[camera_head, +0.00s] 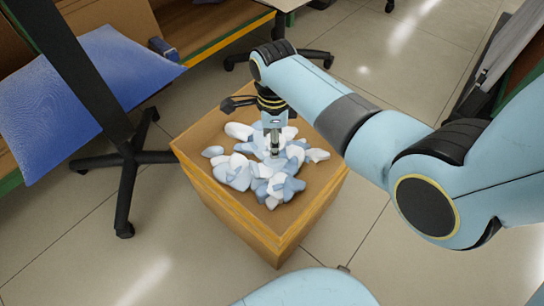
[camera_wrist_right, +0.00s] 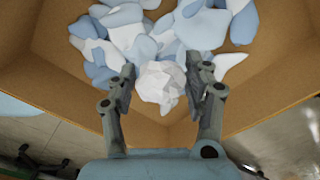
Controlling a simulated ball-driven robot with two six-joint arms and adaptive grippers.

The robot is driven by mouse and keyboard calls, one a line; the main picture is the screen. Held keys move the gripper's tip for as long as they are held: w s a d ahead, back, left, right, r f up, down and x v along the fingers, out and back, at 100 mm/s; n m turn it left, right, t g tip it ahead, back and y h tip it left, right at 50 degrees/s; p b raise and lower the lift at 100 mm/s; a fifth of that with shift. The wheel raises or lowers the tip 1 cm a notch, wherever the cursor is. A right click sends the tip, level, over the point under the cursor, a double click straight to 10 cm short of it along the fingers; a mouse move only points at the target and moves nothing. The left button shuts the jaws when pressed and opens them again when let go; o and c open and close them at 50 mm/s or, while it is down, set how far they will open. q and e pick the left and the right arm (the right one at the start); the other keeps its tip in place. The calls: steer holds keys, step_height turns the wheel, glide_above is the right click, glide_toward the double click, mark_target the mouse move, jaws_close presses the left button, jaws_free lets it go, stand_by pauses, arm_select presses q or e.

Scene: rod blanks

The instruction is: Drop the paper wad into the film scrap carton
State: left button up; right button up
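The film scrap carton (camera_head: 215,195) is an open brown box on the floor, heaped with white and pale blue scraps; its inner wall also shows in the right wrist view (camera_wrist_right: 270,100). My right gripper (camera_head: 274,150) points down into the carton, close over the heap. In the head view I cannot pick the wad out from the scraps. My left gripper is out of view.
A blue cushion-like panel (camera_head: 85,85) and a black stand (camera_head: 125,165) are left of the carton. A bench shelf with a yellow-edged board (camera_head: 235,35) is behind. Tiled floor is open right of and in front of the carton.

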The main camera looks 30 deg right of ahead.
steer(key=o, duration=0.5)
steer(key=shift+c, duration=0.2)
step_height(320, 180, up, 12)
stand_by(0.4)
